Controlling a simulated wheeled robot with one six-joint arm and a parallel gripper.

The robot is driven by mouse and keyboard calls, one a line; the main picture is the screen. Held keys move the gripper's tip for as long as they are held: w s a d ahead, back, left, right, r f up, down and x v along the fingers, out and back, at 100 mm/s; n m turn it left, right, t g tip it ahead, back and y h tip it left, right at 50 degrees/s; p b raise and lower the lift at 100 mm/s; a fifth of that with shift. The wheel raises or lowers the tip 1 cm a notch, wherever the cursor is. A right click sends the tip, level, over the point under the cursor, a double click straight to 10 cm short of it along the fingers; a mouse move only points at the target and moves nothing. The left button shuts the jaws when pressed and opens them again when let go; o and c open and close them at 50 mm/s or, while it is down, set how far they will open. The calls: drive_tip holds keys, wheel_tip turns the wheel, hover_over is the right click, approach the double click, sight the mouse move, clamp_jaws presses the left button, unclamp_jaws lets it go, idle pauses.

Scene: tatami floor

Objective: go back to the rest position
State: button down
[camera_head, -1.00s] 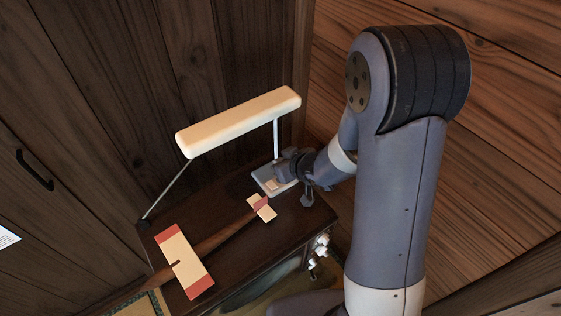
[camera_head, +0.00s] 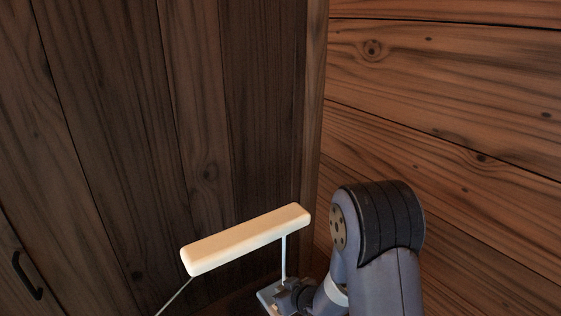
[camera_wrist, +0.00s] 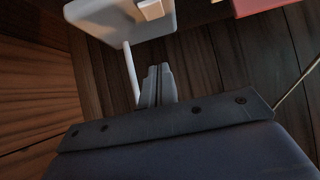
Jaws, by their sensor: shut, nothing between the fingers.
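My gripper (camera_head: 283,295) is at the bottom of the head view, low beside the pale base plate (camera_head: 266,296) of a lamp. My arm's elbow stands to its right. In the wrist view my gripper (camera_wrist: 157,72) is shut, its fingers together with nothing between them. The lamp's plate (camera_wrist: 105,14) with a small white block on it lies just beyond the fingertips, and a white post (camera_wrist: 131,72) stands beside them. I cannot tell whether the fingers touch anything.
The lamp's long cream bar (camera_head: 246,240) spans above the plate on thin legs, close to my gripper. Dark plank walls (camera_head: 150,120) and a lighter plank wall (camera_head: 460,110) meet behind it. A black handle (camera_head: 27,275) is at the left. A red object (camera_wrist: 262,6) shows in the wrist view.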

drive_tip(key=shift+s+d+f+b, duration=0.35)
drive_tip(key=shift+s+d+b, duration=0.15)
drive_tip(key=shift+s+b, duration=0.2)
drive_tip(key=shift+p+v, duration=0.4)
drive_tip(key=shift+v, duration=1.45)
drive_tip(key=shift+a+r, duration=0.1)
